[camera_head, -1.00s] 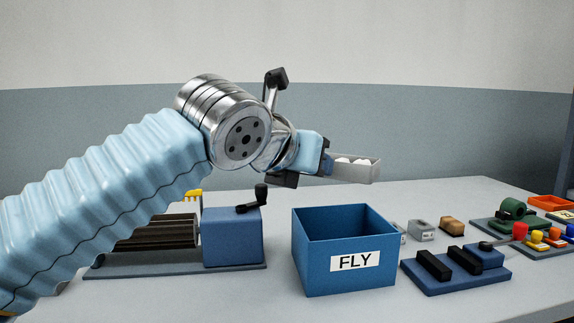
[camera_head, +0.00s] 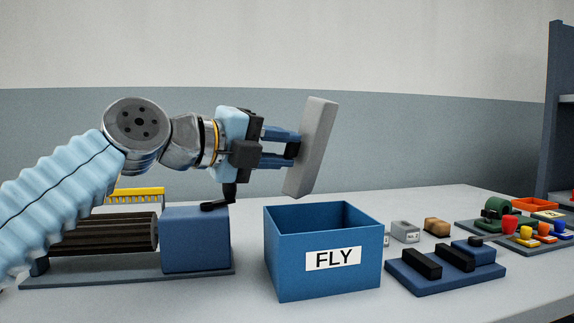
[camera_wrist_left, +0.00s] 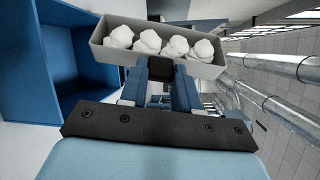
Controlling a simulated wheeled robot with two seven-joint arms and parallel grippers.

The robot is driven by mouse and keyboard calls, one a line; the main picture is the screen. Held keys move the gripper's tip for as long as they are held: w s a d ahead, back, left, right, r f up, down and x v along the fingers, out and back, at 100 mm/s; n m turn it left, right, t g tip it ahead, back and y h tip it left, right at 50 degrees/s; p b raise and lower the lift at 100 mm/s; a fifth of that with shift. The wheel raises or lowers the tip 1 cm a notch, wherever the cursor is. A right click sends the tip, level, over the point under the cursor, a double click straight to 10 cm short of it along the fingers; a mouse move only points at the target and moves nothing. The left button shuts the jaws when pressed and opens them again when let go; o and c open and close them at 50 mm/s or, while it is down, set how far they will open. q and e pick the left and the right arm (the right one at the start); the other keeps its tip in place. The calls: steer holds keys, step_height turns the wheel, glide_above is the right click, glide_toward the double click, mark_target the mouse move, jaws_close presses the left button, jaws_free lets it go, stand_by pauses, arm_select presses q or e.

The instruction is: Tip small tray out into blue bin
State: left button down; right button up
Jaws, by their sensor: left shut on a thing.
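My left gripper (camera_head: 292,148) is shut on the small grey tray (camera_head: 313,148), holding it above the blue bin. The tray is turned steeply on its side in the head view, with its bottom or side facing the camera. In the left wrist view the tray (camera_wrist_left: 115,50) shows several white fluffy lumps (camera_wrist_left: 148,42) still inside it. The blue bin (camera_head: 322,255), labelled FLY, stands open on the table below the tray. The bin also shows at the left of the left wrist view (camera_wrist_left: 25,90). My right gripper is not in view.
A roller machine with a blue housing (camera_head: 196,240) stands left of the bin. Right of the bin are a blue stand with black bars (camera_head: 445,268), a small grey tray (camera_head: 405,232), a tan block (camera_head: 437,227) and coloured pieces (camera_head: 540,232). A dark shelf (camera_head: 562,110) rises at the right.

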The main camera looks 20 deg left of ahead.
arm_select(q)
step_height(320, 180, down, 2)
steer(key=n+t+b, duration=0.1)
steer(key=n+b, duration=0.1)
steer(key=b, duration=0.1)
steer(key=n+t+h+b, duration=0.1)
steer(key=n+b, duration=0.2)
steer(key=shift+d+h+b, duration=0.1)
steer(key=shift+h+b, duration=0.2)
steer(key=shift+b, duration=0.05)
steer(key=shift+n, duration=0.5)
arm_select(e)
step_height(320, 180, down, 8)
arm_select(q)
steer(key=shift+r, duration=0.1)
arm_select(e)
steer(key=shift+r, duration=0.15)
